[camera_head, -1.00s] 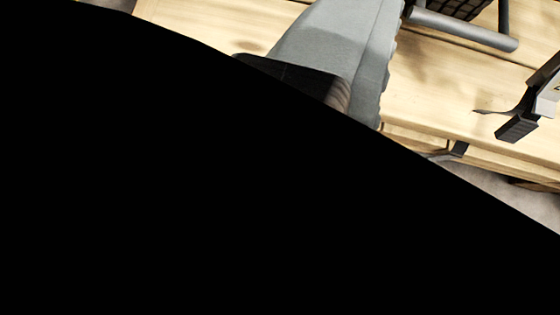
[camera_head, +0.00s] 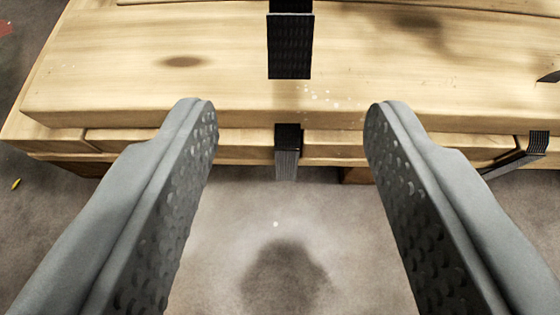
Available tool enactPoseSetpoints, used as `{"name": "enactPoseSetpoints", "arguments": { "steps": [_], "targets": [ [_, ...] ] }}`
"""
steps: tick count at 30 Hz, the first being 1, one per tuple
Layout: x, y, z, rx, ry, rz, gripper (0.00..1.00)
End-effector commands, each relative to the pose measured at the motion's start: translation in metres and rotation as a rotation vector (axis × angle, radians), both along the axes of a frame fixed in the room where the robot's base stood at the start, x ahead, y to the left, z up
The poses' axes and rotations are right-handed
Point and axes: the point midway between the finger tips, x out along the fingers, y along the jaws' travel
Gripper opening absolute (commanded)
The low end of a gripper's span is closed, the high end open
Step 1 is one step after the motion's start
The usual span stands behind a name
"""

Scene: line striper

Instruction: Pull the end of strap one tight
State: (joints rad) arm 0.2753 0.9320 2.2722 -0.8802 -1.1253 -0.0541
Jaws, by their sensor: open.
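A black strap end (camera_head: 290,48) lies over the wooden boards near the top centre and reaches toward the front edge. Below it, another black strap piece (camera_head: 287,150) hangs over the lower wooden ledge; whether the two join is not clear. My gripper (camera_head: 291,112) is open and empty, with its two grey dimpled fingers on either side of the straps in the picture. The fingers touch neither strap. A second black strap (camera_head: 520,155) hangs at a slant at the right edge. No label shows which strap is strap one.
The wooden boards (camera_head: 130,80) form a stacked pallet-like deck with a front edge across the picture. Concrete floor (camera_head: 285,225) lies in front, clear apart from a small yellow thing (camera_head: 16,184) at the left.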

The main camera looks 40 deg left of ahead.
Motion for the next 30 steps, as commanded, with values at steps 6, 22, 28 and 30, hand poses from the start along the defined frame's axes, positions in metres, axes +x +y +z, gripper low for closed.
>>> {"name": "enactPoseSetpoints", "arguments": {
  "steps": [6, 22, 28, 30],
  "targets": [
    [0.019, 0.015, -0.013, -0.001, -0.001, 0.002, 0.46],
    [0.060, 0.044, -0.040, -0.001, -0.001, 0.000, 0.46],
    [0.067, 0.048, -0.043, 0.000, 0.000, -0.001, 0.46],
    [0.067, 0.049, -0.044, -0.001, 0.001, -0.001, 0.46]
  ]
}}
